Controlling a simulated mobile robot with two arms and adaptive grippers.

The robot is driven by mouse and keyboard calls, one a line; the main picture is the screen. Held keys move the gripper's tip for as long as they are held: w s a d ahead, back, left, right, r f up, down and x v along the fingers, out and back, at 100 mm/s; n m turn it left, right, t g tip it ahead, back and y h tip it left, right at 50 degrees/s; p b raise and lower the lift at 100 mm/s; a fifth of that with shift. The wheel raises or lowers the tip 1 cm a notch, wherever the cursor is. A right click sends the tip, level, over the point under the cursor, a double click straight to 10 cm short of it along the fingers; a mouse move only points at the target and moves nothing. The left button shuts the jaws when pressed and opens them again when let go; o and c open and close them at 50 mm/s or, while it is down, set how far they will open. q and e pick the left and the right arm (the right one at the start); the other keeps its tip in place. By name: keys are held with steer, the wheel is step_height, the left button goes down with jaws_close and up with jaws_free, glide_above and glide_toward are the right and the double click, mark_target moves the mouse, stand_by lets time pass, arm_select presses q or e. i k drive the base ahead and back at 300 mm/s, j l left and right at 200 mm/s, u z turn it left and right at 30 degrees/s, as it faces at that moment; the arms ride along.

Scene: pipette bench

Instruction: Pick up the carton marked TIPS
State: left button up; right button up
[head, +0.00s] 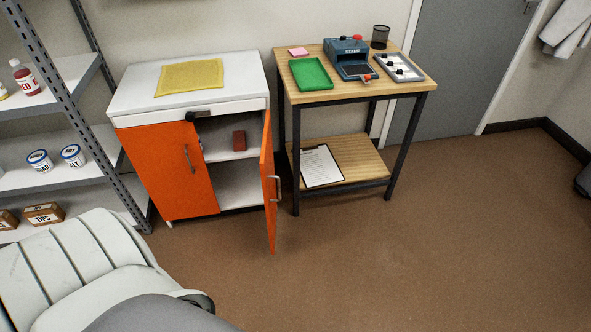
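The carton marked TIPS (44,218) is a small brown box with a white label. It sits on the low shelf of the grey metal rack at the left edge of the head view. A second brown carton (7,220) stands just left of it, partly cut off by the frame, and its label cannot be read. Neither of my grippers shows in the view. A large white and grey part of my own body fills the lower left, below the TIPS carton.
The grey rack (63,82) has a slanting post right of the carton; its shelves also hold tubs (72,155) and a red bottle (26,78). An orange cabinet (162,175) stands beside it, right door open. A wooden table (410,86) follows.

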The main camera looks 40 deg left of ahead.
mark_target(49, 213)
steer(key=l+u, duration=0.25)
steer(key=u, duration=0.15)
steer(key=l+u, duration=0.25)
steer(key=u, duration=0.15)
steer(key=l+u, duration=0.2)
steer(key=u, duration=2.15)
steer(key=z, duration=0.35)
steer(key=i+j+z, duration=0.85)
steer(key=j, duration=0.35)
